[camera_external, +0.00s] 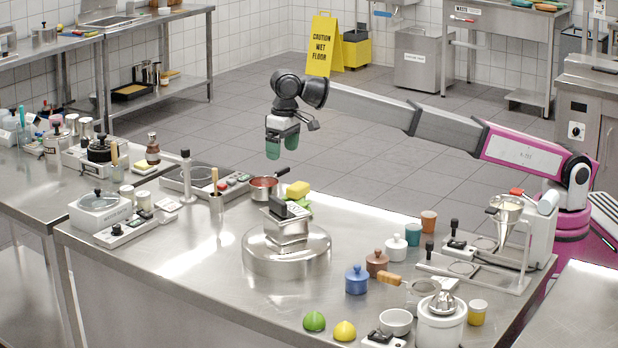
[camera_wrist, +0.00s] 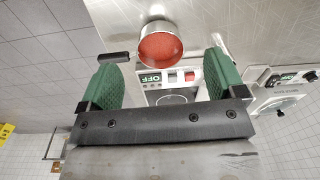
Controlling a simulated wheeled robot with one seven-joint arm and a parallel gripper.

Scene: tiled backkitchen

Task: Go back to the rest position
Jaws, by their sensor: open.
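My gripper (camera_external: 282,140) has green fingers and hangs in the air above the far edge of the steel table (camera_external: 170,262). It points down and is clear of everything. In the wrist view my gripper (camera_wrist: 165,85) shows its two green fingers spread apart with nothing between them. A small pan with red contents (camera_external: 263,188) stands on the table below the gripper. The pan also shows in the wrist view (camera_wrist: 160,47), just beyond the fingertips.
A round steel pedestal (camera_external: 287,250) stands mid-table. A hotplate unit (camera_external: 190,182) is left of the pan. Pots and jars (camera_external: 357,280) crowd the right side. Air around my arm is free.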

